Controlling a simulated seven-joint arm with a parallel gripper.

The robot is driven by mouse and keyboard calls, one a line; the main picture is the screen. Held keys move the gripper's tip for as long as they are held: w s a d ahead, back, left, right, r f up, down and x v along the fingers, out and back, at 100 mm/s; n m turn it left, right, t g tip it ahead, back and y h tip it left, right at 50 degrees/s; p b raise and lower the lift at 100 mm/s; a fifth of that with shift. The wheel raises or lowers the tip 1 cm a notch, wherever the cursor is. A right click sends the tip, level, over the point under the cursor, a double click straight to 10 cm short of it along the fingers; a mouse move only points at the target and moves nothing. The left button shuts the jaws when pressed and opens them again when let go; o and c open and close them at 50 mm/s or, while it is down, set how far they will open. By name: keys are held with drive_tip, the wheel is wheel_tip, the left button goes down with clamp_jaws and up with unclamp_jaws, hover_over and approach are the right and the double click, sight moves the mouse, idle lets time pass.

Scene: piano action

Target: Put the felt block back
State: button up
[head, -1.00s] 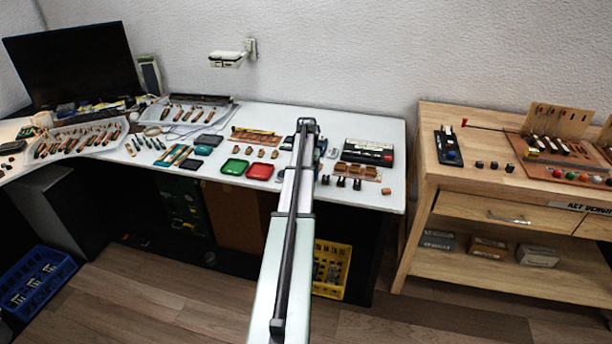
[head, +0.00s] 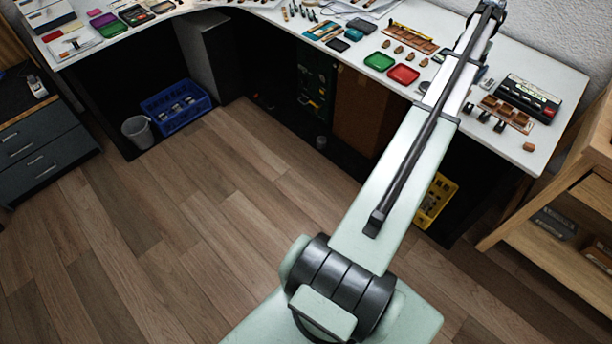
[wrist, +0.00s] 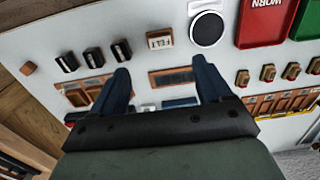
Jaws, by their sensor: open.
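I cannot tell which piece is the felt block. My gripper (wrist: 160,70) is open and empty above the table. In the head view its fingers are hidden behind my arm.
Black blocks (wrist: 93,57) stand in a row beside a brown compartment rack (head: 507,112). A black box (head: 530,97) is behind the rack. A red tray (head: 403,75), labelled WORN, and a green tray (head: 379,61) lie to the left. A round dark disc (wrist: 207,29) is near the label.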

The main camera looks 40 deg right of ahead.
drive_tip(key=shift+n+y, duration=0.4)
drive_tip(key=shift+n, duration=0.5)
drive_tip(key=w+a+f, duration=0.2)
drive_tip(key=w+f, duration=0.1)
drive_tip(key=w+a+f, duration=0.5)
drive_tip(key=w, duration=0.1)
drive_tip(key=shift+w+a+f, duration=0.25)
drive_tip(key=shift+w+f, duration=0.15)
drive_tip(key=w+a+f+n+g, duration=0.1)
drive_tip(key=w+a+f+n, duration=0.1)
drive_tip(key=w+a+f, duration=0.75)
drive_tip(key=w+a+f+n+g+y, duration=0.15)
drive_tip(key=a+f, duration=0.55)
drive_tip(key=a, duration=0.7)
drive_tip(key=w+a+f+n, duration=0.3)
drive_tip(key=w+a+f, duration=0.4)
drive_tip(key=a, duration=0.5)
drive_tip(key=s+a+f+n+g, duration=0.1)
drive_tip(key=s+a+f, duration=0.15)
drive_tip(key=a, duration=0.55)
drive_tip(key=s+a+f+n, duration=0.2)
drive_tip(key=a+f, duration=0.2)
drive_tip(key=a, duration=0.4)
drive_tip(key=s+a+f+n+g, duration=0.1)
drive_tip(key=s+a+f, duration=0.1)
drive_tip(key=a+f, duration=0.35)
drive_tip(key=s+a+f+n+g+h, duration=0.2)
drive_tip(key=s+a+n, duration=0.3)
drive_tip(key=s+a, duration=1.3)
drive_tip(key=shift+n, duration=0.35)
